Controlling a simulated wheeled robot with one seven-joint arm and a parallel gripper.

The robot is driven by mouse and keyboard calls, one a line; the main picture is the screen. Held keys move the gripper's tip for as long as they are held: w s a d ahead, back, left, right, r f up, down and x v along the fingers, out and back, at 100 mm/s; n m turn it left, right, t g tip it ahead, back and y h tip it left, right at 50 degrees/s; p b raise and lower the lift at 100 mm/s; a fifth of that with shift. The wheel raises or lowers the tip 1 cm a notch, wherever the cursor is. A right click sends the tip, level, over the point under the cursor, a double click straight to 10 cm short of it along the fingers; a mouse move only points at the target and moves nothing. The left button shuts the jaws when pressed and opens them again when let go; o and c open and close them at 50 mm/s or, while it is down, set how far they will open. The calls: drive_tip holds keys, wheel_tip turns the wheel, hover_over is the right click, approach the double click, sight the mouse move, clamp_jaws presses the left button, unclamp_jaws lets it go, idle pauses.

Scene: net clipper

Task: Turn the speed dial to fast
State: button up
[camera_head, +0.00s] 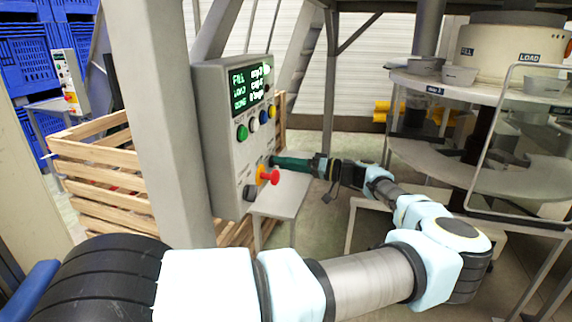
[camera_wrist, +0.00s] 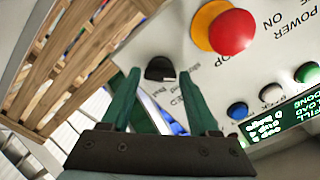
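The speed dial is a small black knob with a white mark, seen in the wrist view (camera_wrist: 160,70) on the pale control panel (camera_head: 225,150). Lettering ending in "ED" is partly readable beside it, upside down. My gripper (camera_wrist: 158,75) has two green fingers, spread apart with the dial between their tips. I cannot tell whether either finger touches the dial. In the head view my gripper (camera_head: 276,162) reaches the panel's right edge from the right, and its fingertips hide the dial. The speed markings are too blurred to read.
A red stop button (camera_head: 268,175) on a yellow base sits close to my fingertips. A black power knob (camera_head: 250,192) is below it. Coloured buttons and a green-lit display (camera_head: 252,88) are above. A wooden crate (camera_head: 100,170) stands behind; a round metal machine table (camera_head: 470,165) is to the right.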

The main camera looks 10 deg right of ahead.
clamp_jaws()
drive_tip(key=shift+f+m+b, duration=0.1)
drive_tip(key=shift+m+b, duration=0.2)
drive_tip(key=shift+b, duration=0.15)
drive_tip(key=m+b, duration=0.3)
drive_tip(key=m, duration=1.4)
drive_tip(key=shift+m, duration=0.3)
idle(0.5)
